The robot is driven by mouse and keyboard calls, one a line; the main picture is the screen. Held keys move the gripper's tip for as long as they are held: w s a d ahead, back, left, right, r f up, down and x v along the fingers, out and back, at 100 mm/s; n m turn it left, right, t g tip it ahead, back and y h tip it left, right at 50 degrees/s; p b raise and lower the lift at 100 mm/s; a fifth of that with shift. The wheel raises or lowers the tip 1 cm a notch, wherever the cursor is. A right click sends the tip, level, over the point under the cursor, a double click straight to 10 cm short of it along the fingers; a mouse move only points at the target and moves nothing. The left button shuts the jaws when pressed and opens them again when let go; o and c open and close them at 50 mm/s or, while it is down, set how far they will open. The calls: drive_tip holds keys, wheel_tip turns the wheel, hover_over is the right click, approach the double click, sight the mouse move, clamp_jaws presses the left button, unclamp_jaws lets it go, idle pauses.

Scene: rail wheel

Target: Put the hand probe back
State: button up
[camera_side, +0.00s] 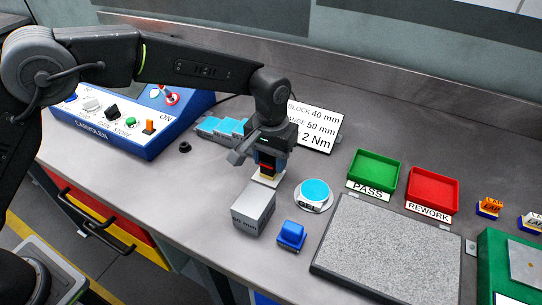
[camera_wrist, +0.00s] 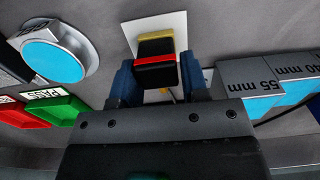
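The hand probe, a black block with a red band and a yellow lower end (camera_side: 267,165), is below my wrist in the side view. In the wrist view the probe (camera_wrist: 157,68) sits between the two blue fingers of my gripper (camera_wrist: 162,82), with no clear gap on either side. My gripper (camera_side: 265,160) looks shut on it. A white square plate (camera_wrist: 165,24) lies behind the probe in the wrist view, and its pale edge (camera_side: 268,180) shows under the probe in the side view. I cannot tell whether the probe touches the plate.
A grey marked block (camera_side: 253,209) stands just in front of my gripper. A white round piece with a blue top (camera_side: 315,192) and a blue block (camera_side: 291,234) are to its right. Gauge blocks (camera_side: 222,129) lie behind left. Green (camera_side: 374,168) and red (camera_side: 433,188) trays stand right.

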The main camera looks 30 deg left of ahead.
drive_tip(key=o, duration=0.3)
wheel_tip(320, 180, up, 12)
drive_tip(key=shift+r, duration=0.15)
idle(0.4)
